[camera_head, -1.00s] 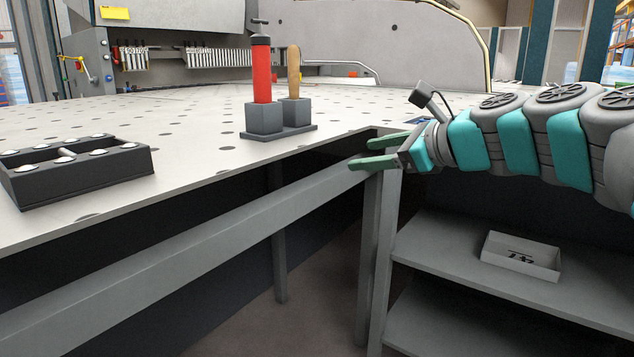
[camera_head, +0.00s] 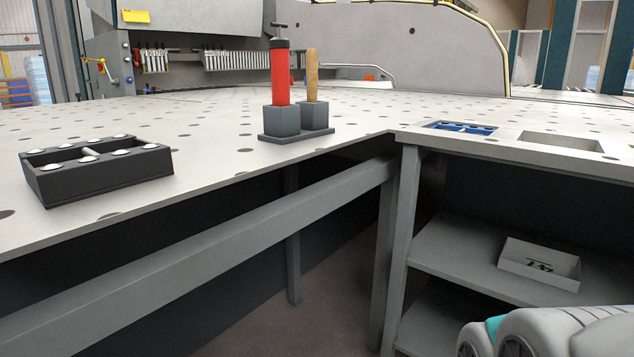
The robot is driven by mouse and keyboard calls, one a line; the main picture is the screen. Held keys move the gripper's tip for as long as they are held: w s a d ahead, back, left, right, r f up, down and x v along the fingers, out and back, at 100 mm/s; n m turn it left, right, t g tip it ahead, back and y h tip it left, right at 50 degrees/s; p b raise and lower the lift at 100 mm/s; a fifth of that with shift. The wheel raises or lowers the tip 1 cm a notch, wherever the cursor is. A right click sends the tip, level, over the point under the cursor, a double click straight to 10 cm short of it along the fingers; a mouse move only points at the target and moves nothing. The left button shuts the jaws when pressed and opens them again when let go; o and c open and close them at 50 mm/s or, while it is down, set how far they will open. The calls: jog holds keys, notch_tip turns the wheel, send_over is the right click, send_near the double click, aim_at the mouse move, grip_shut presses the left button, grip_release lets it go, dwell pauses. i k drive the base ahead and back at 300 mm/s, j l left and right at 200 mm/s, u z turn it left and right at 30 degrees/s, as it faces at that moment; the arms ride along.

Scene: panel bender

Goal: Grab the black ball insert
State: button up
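The black ball insert (camera_head: 98,172) is a dark rectangular frame with several shiny balls along its top and a bar across its middle. It sits on the left of the perforated table top, near the table's front edge. Nothing covers it. My gripper is out of the picture. Only part of my grey and teal arm shows at the bottom right, well away from the insert.
A dark grey holder (camera_head: 296,134) with a red tool (camera_head: 280,78) and a wooden handle (camera_head: 312,75) stands on the table (camera_head: 210,135). A blue insert (camera_head: 460,127) and an empty rectangular opening (camera_head: 560,142) are at the right. A grey box (camera_head: 540,264) sits on a shelf below.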

aim_at(65, 173)
jog(key=u, duration=1.65)
jog(key=k+l+z, duration=0.4)
jog(key=k+l, duration=0.25)
jog(key=l, duration=0.1)
